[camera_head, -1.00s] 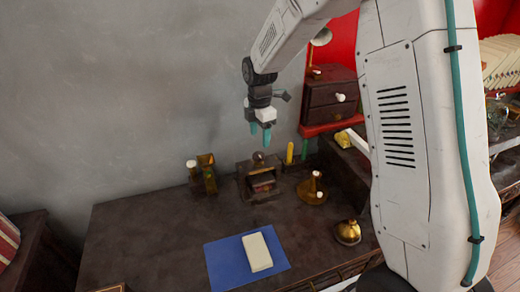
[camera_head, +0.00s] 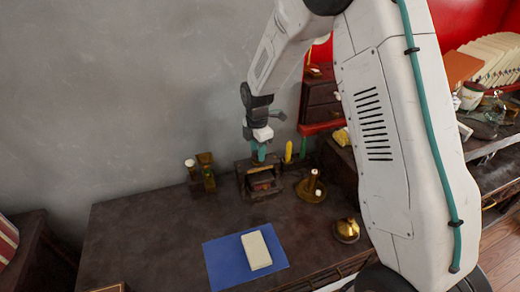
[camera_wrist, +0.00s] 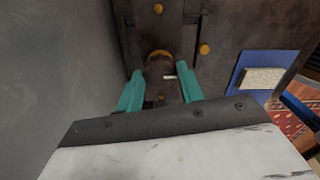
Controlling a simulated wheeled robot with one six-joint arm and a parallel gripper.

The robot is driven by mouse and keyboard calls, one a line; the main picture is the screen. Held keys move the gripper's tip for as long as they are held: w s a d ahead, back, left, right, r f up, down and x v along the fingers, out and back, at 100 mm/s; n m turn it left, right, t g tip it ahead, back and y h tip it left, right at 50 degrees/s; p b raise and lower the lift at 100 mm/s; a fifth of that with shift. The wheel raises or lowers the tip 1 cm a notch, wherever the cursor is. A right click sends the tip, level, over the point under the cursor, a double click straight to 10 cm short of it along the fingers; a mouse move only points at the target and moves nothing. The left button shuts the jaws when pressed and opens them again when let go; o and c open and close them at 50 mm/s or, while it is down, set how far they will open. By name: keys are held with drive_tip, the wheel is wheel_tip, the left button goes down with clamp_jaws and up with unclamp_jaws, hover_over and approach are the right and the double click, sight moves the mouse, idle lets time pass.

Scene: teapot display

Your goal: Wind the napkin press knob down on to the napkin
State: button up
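The napkin press (camera_head: 243,186) is a small dark wooden frame on the desk near the wall, with something reddish inside, probably the napkin (camera_head: 262,182). My gripper (camera_head: 258,155) points down right above the press, its teal fingertips at the height of the knob. In the wrist view the press (camera_wrist: 160,20) lies beyond the fingers. The round dark knob (camera_wrist: 160,65) shows between the two teal fingers, which stand apart with a gap visible. I cannot tell whether either finger touches it. In the head view the knob is hidden by the gripper.
A brass candle holder (camera_head: 311,192) stands close right of the press, with a yellow candle (camera_head: 288,151) behind. A brass and wood piece (camera_head: 205,175) stands to the left. A blue mat (camera_head: 222,265) with a cream block (camera_head: 256,250) lies in front, beside a brass bell (camera_head: 346,231).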

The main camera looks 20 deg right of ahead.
drive_tip(key=shift+d, duration=0.4)
drive_tip(key=shift+a, duration=0.25)
drive_tip(key=shift+m, duration=0.4)
drive_tip(key=m, duration=0.2)
drive_tip(key=shift+a+m, duration=0.25)
drive_tip(key=shift+m, duration=0.15)
drive_tip(key=m, duration=0.4)
drive_tip(key=shift+m, duration=0.3)
drive_tip(key=m, duration=0.4)
drive_tip(key=shift+m, duration=0.3)
drive_tip(key=m, duration=1.2)
drive_tip(key=shift+r, duration=0.1)
